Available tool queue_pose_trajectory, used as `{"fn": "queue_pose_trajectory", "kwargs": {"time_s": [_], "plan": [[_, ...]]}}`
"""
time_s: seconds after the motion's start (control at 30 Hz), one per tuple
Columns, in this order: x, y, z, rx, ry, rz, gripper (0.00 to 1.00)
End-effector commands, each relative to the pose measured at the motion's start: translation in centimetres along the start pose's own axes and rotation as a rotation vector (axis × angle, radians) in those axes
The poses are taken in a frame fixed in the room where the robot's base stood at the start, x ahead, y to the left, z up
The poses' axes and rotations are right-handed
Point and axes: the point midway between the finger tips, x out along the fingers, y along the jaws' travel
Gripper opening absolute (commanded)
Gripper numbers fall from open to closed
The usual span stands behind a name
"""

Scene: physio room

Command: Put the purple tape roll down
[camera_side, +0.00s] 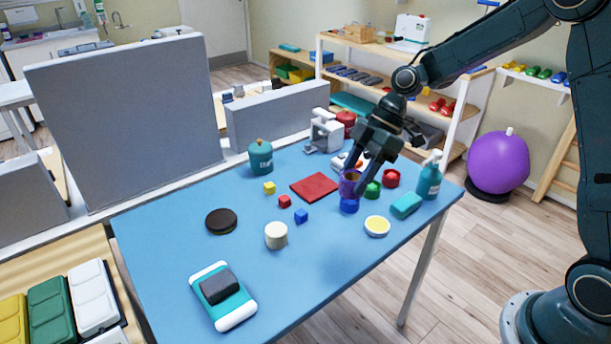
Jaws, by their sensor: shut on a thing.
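My gripper (360,177) points down over the right part of the blue table (330,257). It is shut on the purple tape roll (347,188), whose orange-brown inside shows at the top. The fingers hide part of the roll. A blue roll (349,207) is directly below the purple one in the picture. I cannot tell whether the two touch.
Close by are a green roll (373,190), a red roll (391,179), a teal block (406,206), a teal pump bottle (429,178) and a yellow-topped white roll (377,226). A red mat (314,187) lies left.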

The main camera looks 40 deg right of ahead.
Motion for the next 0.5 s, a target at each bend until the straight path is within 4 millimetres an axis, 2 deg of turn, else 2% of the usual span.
{"fn": "queue_pose_trajectory", "kwargs": {"time_s": [0.5], "plan": [[8.4,1.2,5.1,0.004,-0.001,-0.004,0.28]]}}
